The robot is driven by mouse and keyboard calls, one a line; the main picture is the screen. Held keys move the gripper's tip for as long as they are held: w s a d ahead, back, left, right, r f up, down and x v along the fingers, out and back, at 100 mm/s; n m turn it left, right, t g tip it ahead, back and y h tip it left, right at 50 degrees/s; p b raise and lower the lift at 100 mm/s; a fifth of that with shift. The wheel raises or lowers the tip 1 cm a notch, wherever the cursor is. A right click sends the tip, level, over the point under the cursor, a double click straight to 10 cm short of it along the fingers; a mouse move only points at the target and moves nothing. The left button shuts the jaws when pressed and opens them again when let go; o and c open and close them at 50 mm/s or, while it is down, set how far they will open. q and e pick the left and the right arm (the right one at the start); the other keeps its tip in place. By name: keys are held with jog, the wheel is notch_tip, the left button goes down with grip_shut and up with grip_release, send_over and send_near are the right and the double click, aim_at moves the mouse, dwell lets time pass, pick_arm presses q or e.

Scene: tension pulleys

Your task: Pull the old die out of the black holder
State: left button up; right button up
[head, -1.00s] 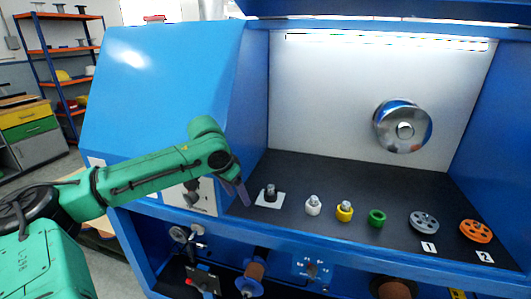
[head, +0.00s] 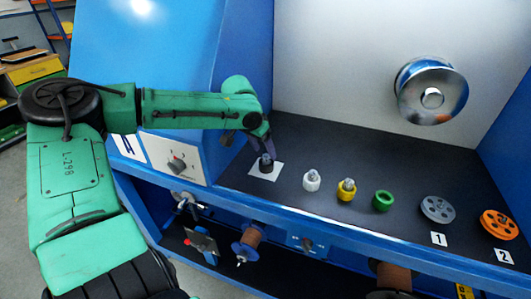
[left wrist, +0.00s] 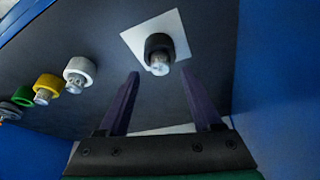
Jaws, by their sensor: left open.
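The black holder (head: 266,167) stands on a white square (head: 258,176) on the dark shelf. In the left wrist view the black holder (left wrist: 157,43) shows with the metal die (left wrist: 160,65) sticking out of it. My left gripper (head: 268,151) is right at the holder in the head view, partly covering its top. In the left wrist view the two purple fingers of the left gripper (left wrist: 160,76) are apart and empty, with the die just beyond the gap between their tips. I cannot tell whether they touch it. My right gripper is not in view.
A white holder (head: 311,181) and a yellow holder (head: 346,190), both with metal pieces, stand to the right. Further along are a green ring (head: 383,201), a grey pulley (head: 438,209) and an orange pulley (head: 499,225). The blue cabinet wall (head: 225,110) rises close on the left.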

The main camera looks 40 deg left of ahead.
aim_at(265, 156)
pick_arm(q)
jog(key=shift+x, duration=0.85)
jog(key=shift+w+f, duration=0.15)
jog(key=shift+f, duration=0.25)
grip_shut()
jog(key=shift+r, duration=0.1)
jog(key=shift+r+p, duration=0.4)
jog(key=shift+p, duration=0.05)
jog(key=shift+r+p, duration=1.15)
jog(key=shift+p, duration=0.1)
notch_tip(265, 156, up, 4)
jog(key=p, duration=0.4)
jog(key=shift+r, duration=0.1)
